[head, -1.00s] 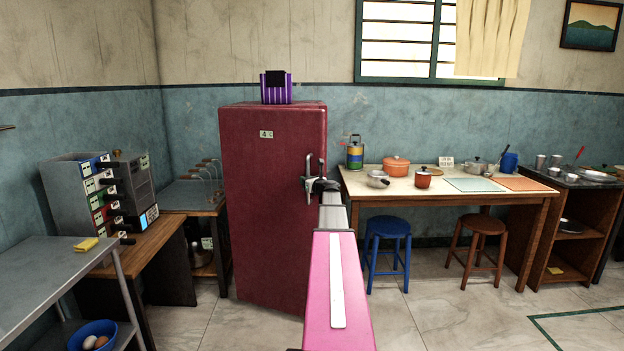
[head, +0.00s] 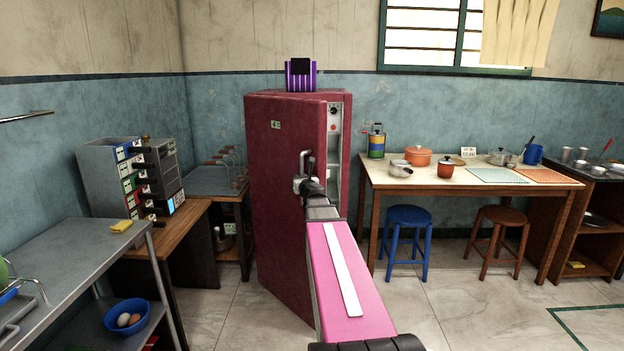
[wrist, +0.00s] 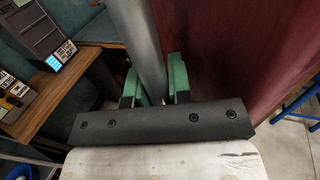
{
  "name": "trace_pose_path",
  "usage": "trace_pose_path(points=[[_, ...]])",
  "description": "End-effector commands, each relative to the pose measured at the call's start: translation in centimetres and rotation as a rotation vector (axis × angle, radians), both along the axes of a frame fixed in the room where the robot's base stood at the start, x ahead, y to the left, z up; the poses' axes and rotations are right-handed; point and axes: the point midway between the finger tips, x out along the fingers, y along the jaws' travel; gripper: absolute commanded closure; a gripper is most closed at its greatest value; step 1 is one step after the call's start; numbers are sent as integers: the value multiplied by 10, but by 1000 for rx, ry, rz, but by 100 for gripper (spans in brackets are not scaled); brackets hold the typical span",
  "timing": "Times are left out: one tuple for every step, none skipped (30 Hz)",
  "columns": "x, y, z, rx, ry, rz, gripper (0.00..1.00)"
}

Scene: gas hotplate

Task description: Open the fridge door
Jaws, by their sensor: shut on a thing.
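The dark red fridge (head: 335,215) stands against the back wall, left of the long table. Its door (head: 288,190) is partly open, swung out toward me with its free edge on the right, and a strip of the lit inside shows at the upper right. My gripper (head: 305,184) is at the grey door handle (wrist: 140,40). In the wrist view its green fingers (wrist: 155,82) are on both sides of the handle bar and shut on it. The door's red face (wrist: 215,50) is right behind the handle. Most of the fridge's inside is hidden by the door.
A grey metal table (head: 70,265) with a yellow sponge is at the left front, with a blue bowl of eggs (head: 127,317) below. A long table (head: 400,178) with pots and a blue stool (head: 407,240) stand right of the fridge. The floor before the door is clear.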

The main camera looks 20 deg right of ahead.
Motion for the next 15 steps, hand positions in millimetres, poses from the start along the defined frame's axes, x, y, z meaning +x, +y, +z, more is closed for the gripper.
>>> trace_pose_path(points=[[0,8,0,0,1,-6,100],[0,11,0,1,1,-9,100],[0,14,0,-1,1,-14,100],[0,16,0,0,1,-17,100],[0,18,0,1,1,-20,100],[1,21,0,-1,1,-22,100],[1,23,0,0,0,-23,100],[1,24,0,1,0,-25,100],[1,25,0,0,1,-27,100],[1,26,0,-1,1,-28,100],[1,26,0,-1,1,-29,100],[2,26,0,-1,1,-30,100],[2,27,0,-1,1,-31,100],[2,27,0,-1,1,-31,100],[2,27,0,0,1,-31,100]])
